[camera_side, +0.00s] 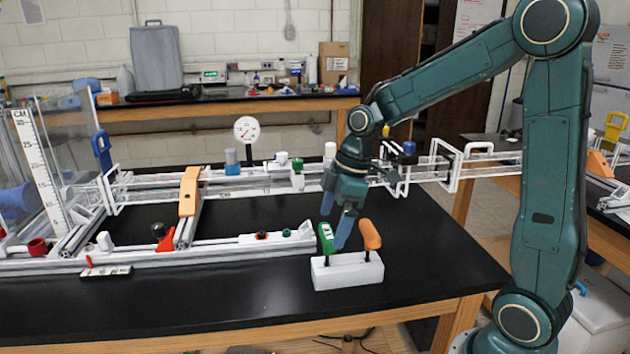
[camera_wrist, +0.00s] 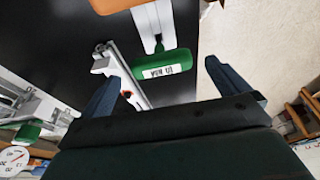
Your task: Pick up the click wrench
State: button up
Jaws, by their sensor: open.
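Two handled tools stand upright in a white block (camera_side: 347,272) near the front edge of the black table. One has a green handle (camera_side: 326,238) with a white label; the other has an orange handle (camera_side: 370,235). No readable marking tells me which is the click wrench. My gripper (camera_side: 336,222) points down over the block, its fingers open and close to the green handle. In the wrist view, the green handle (camera_wrist: 161,64) shows between the fingertips, with space on both sides. The orange handle (camera_wrist: 112,4) is at the top edge, outside the fingers.
White rails (camera_side: 240,247) run left of the block, with an orange bracket (camera_side: 188,192) across them. A frame with a dial gauge (camera_side: 246,129) stands behind. The black table top (camera_side: 430,255) is clear to the block's right.

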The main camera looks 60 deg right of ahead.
aim_at(325, 244)
jog(key=shift+x, duration=0.8)
jog(key=shift+x, duration=2.6)
jog(key=shift+r, duration=0.1)
jog(key=c, duration=1)
jog(key=shift+r, duration=0.15)
notch_tip(325, 244, up, 20)
jog(key=shift+f, duration=0.15)
